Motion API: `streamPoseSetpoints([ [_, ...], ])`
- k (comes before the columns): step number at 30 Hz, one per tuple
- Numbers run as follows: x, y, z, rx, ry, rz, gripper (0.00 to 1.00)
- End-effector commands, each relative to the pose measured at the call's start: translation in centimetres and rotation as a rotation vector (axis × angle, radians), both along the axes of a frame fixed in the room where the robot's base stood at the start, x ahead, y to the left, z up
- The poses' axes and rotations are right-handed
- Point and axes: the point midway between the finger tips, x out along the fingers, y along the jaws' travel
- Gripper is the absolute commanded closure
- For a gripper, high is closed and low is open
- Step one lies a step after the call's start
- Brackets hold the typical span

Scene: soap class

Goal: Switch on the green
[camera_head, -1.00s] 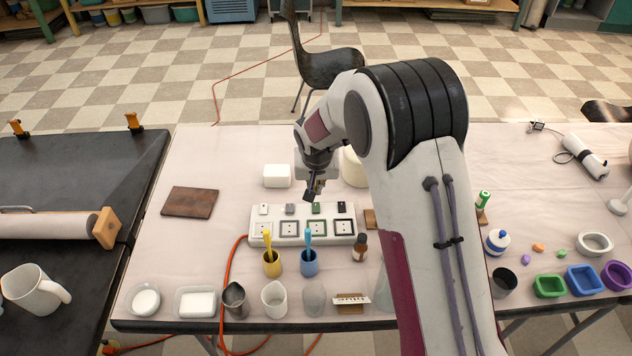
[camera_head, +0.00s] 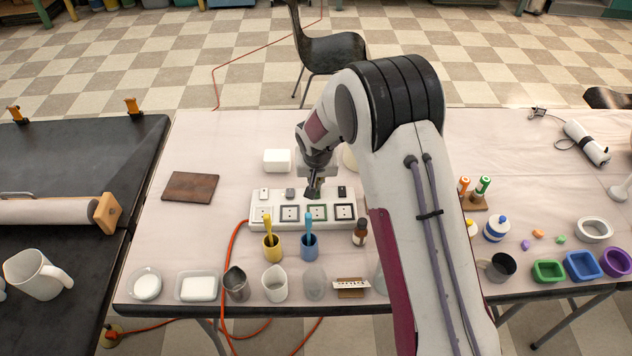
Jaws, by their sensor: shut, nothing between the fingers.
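A white power strip (camera_head: 268,222) lies across the middle of the table. Small switches sit behind the sockets: a white switch (camera_head: 264,194), a grey switch (camera_head: 290,193) and a black switch (camera_head: 342,192). The green switch's place, between grey and black, is covered by my gripper (camera_head: 312,193). My gripper is shut and empty, pointing down with its tips at that place. I cannot tell whether the tips touch the switch or which way it is tipped.
A yellow cup (camera_head: 272,251) and a blue cup (camera_head: 309,248), each with a tool standing in it, are close in front of the strip. A white block (camera_head: 277,160) is behind. An orange cord (camera_head: 229,275) runs off left.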

Motion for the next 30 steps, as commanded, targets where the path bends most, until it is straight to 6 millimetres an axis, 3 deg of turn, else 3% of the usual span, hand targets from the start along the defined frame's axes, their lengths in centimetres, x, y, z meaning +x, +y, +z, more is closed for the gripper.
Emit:
streamPoseSetpoints([
  [14,0.2,0.0,-0.7,-0.001,0.001,-0.001,1.0],
  [30,-1.3,-0.1,-0.6,-0.002,0.003,-0.001,1.0],
])
